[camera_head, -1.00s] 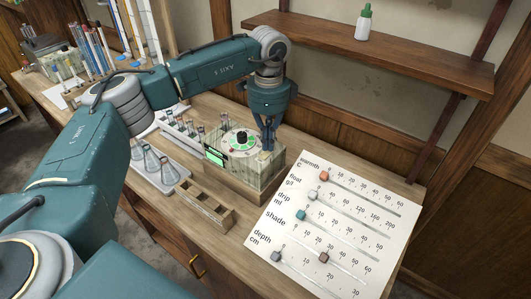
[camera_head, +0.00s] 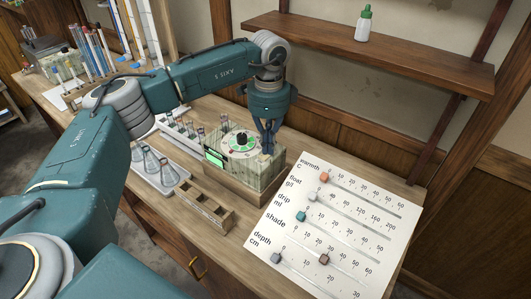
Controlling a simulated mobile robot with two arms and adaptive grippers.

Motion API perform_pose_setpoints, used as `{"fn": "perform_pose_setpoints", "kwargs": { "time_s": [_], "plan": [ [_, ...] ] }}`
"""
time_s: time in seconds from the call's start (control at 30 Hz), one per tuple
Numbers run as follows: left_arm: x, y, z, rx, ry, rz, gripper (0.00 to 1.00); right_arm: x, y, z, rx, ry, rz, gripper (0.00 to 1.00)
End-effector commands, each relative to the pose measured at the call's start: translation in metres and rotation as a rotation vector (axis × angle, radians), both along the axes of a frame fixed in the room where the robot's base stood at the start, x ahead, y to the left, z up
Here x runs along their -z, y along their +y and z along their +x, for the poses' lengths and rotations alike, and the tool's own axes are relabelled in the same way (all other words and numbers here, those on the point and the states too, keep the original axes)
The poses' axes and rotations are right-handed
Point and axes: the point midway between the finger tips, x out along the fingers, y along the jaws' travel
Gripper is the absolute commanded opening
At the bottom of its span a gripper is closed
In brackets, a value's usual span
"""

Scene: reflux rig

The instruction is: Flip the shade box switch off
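The box (camera_head: 262,177) stands on the wooden bench, with a pale patterned body, a round green-and-white dial with a black knob on top, and a lit green display on its left side. I cannot read a label on it, so I cannot tell whether it is the shade box. My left gripper (camera_head: 267,150) points down over the box's right end, fingertips at or just above its top. A small pale part shows beside the fingertips; the fingers partly hide it, and I cannot tell whether they touch it. Whether the fingers are closed is unclear. My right gripper is out of view.
A white slider panel (camera_head: 385,232) marked warmth, float, drip, shade and depth lies to the right. A wooden rack (camera_head: 205,208) and a tray of flasks (camera_head: 160,172) are to the left. A shelf (camera_head: 370,52) with a green-capped bottle (camera_head: 364,24) hangs behind.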

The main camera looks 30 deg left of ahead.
Motion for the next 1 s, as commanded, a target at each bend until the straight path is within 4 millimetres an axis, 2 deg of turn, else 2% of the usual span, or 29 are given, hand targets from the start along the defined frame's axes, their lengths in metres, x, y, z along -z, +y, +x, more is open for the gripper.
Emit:
{"fn": "perform_pose_setpoints", "kwargs": {
  "time_s": [0.7,1.0],
  "plan": [
    [-0.062,0.000,0.001,0.000,-0.004,-0.001,0.00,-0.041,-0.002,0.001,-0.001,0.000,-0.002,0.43],
    [-0.066,0.000,0.001,0.000,-0.003,0.000,0.00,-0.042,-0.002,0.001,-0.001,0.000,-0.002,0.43]
  ]
}}
